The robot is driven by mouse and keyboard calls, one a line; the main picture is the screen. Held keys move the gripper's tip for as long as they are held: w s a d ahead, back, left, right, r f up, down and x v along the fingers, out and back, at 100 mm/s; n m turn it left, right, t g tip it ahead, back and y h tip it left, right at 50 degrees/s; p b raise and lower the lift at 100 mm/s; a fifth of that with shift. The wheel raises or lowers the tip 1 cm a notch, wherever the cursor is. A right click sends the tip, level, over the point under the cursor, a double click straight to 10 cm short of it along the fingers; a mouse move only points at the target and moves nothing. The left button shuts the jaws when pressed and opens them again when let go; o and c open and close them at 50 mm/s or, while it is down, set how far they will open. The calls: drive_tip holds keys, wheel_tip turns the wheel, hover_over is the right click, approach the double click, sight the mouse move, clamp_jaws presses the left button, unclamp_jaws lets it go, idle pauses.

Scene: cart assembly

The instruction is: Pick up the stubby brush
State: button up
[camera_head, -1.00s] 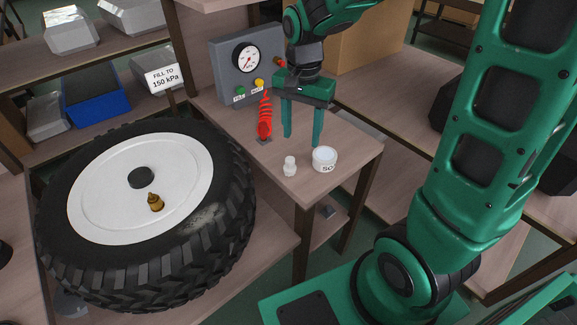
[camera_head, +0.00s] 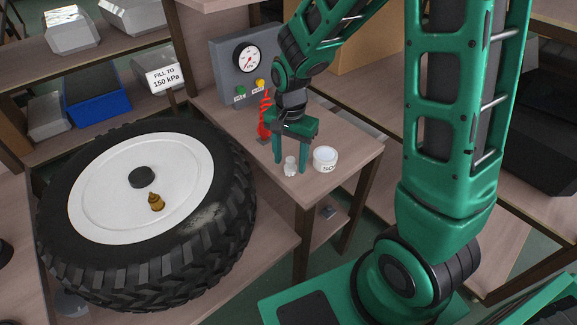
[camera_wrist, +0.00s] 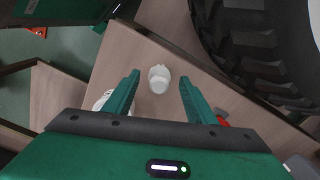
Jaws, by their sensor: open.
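A small white stubby piece (camera_head: 290,167), which I take for the stubby brush, stands on the wooden bench near its front corner. In the wrist view the white piece (camera_wrist: 159,80) shows between my fingertips, with a gap on each side. My gripper (camera_head: 291,169) is open and points down over it, one finger on either side. The wrist view also shows my gripper (camera_wrist: 160,77) empty. How far the fingertips are above the bench is hard to tell.
A white tub (camera_head: 325,158) stands close to the right finger. A red coiled hose (camera_head: 265,118) is behind my gripper, beside a grey gauge panel (camera_head: 232,75). A large tire (camera_head: 230,210) lies to the left. The bench edge (camera_head: 345,172) is near.

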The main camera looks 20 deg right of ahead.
sight(290, 158)
drive_tip(key=shift+f, duration=0.55)
drive_tip(key=c, duration=1.1)
drive_tip(key=shift+r, duration=0.1)
drive_tip(key=shift+c, duration=0.2)
drive_tip(key=shift+r, duration=0.65)
wheel_tip(290, 158, up, 3)
drive_tip(key=s+a+r, duration=0.6)
drive_tip(key=a, duration=0.3)
drive_tip(key=shift+s+a+r, duration=0.25)
drive_tip(key=shift+s+a, duration=0.05)
